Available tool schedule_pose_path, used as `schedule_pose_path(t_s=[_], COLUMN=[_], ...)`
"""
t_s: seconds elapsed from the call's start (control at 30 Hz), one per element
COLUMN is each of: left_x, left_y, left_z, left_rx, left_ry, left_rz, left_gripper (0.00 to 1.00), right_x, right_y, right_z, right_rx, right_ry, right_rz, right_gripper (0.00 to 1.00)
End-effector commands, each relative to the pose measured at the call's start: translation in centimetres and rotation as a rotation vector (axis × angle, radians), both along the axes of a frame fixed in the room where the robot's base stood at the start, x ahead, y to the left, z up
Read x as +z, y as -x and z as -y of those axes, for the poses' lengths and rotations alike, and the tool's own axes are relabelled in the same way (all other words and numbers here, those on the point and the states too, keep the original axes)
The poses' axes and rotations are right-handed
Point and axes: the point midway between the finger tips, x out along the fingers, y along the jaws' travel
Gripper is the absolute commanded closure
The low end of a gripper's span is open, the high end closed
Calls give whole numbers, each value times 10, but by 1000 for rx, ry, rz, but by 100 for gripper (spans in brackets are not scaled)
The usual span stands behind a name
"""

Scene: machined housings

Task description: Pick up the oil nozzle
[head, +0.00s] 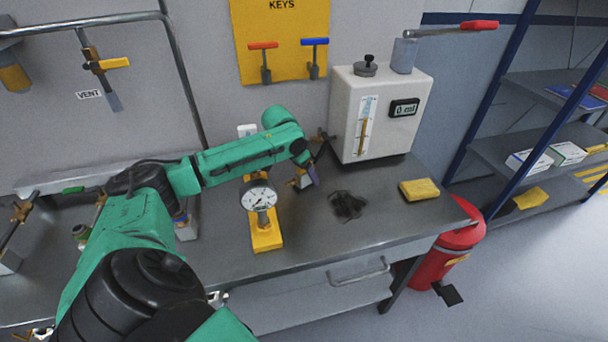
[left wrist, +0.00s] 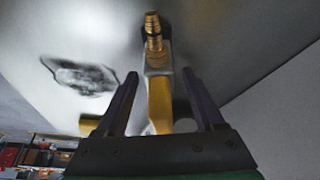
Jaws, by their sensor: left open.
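The oil nozzle (left wrist: 154,42) shows in the left wrist view with a ribbed brass tip, a grey collar and a yellow handle. It lies along the gap between the open fingers of my left gripper (left wrist: 160,76), with visible space on both sides of it. In the head view my left gripper (head: 314,166) is low at the bench, in front of the white tank. A small brass and grey piece (head: 301,180) beside it appears to be the nozzle, partly hidden by the gripper. My right gripper is not in view.
The white tank (head: 379,115) stands behind the gripper. A dial gauge (head: 258,196) on a yellow base is to its left. A dark oil stain (head: 347,205) and a yellow block (head: 419,190) are on the bench (head: 330,245) to the right.

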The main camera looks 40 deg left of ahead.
Motion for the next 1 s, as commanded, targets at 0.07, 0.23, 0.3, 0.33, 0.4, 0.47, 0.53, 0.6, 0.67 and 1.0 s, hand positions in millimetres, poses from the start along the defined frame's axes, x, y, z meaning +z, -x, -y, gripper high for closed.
schedule_pose_path(t_s=[0.07,0.23,0.3,0.33,0.4,0.47,0.53,0.6,0.67,1.0], left_x=[-2,-1,-1,-1,-1,-1,0,0,0,45], left_y=[-1,-1,-1,-1,0,-1,-1,-1,-1,-2], left_z=[0,0,0,0,0,0,0,0,0,0], left_rx=[-1,-1,0,0,-1,0,-1,0,-1,0], left_ry=[0,0,-1,-1,-1,-1,-1,-1,-1,-1], left_rz=[1,0,0,0,0,0,2,2,2,8], left_gripper=[30,49,76,87,100,100,100,100,100,100], right_x=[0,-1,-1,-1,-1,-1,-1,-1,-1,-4], right_y=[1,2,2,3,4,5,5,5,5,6], right_z=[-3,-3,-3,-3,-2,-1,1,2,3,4], right_rx=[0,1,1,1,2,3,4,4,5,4], right_ry=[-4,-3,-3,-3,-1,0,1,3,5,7], right_rz=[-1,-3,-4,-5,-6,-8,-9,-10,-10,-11], right_gripper=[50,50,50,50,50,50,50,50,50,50])
